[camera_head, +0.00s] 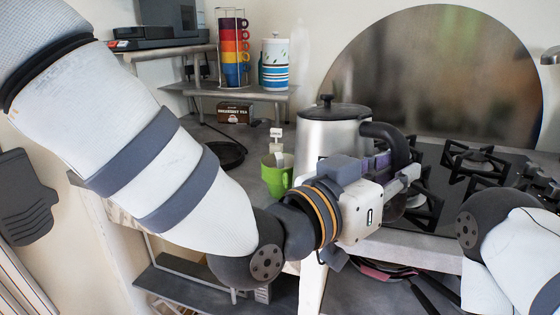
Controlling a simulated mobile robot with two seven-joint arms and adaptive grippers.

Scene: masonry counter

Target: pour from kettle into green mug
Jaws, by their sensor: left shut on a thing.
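The kettle (325,132) is a silver pot with a black lid and a black handle, and it looks upright. My left gripper (402,172) is shut on the kettle's handle, on its right side. The gripper body and wrist hide the lower part of the kettle, so I cannot tell whether its base touches the counter. The green mug (275,178) stands to the left of the kettle, partly hidden behind my left wrist. A small pale piece shows just above the mug's rim; I cannot tell what it belongs to. Only part of my right arm shows, at the right edge.
A black gas hob (452,190) lies to the right of the kettle. A steel half-round panel (440,75) stands behind it. A tea box (234,112), a rack of coloured mugs (232,50) and a striped canister (275,65) are at the back left. A black round item (225,153) lies left of the mug.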

